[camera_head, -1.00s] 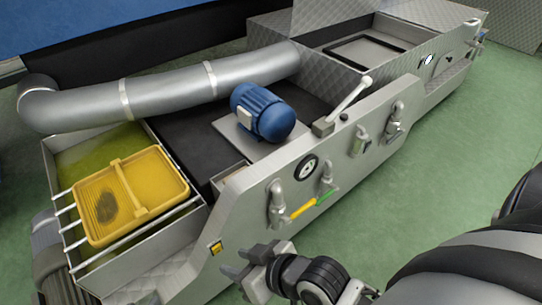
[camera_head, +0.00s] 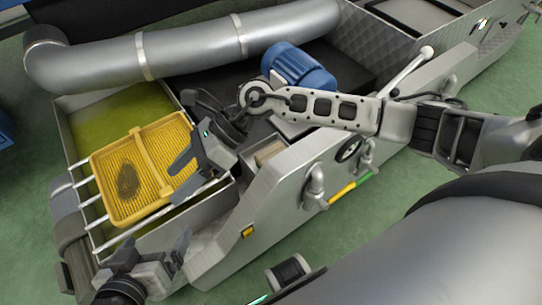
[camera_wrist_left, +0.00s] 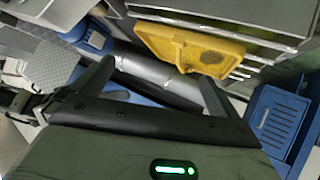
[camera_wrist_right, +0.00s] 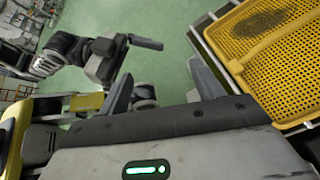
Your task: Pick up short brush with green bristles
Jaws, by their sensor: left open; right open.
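I cannot make out the short brush with green bristles for certain in any view. A thin yellow and green bar (camera_head: 350,190) lies along the machine's front panel between two taps; I cannot tell if it is a brush. My right gripper (camera_head: 180,160) is open and empty over the right edge of the yellow perforated tray (camera_head: 112,205). Its fingers also show in the right wrist view (camera_wrist_right: 160,70), with the tray to their right. My left gripper (camera_head: 152,250) is open and empty, low at the tray's near side. It also shows in the left wrist view (camera_wrist_left: 155,72).
The tray rests on metal rods across an open tank (camera_head: 85,110) and carries a dark patch. A blue motor (camera_head: 300,66), a grey duct (camera_head: 190,48) and a white lever (camera_head: 408,68) stand on the machine.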

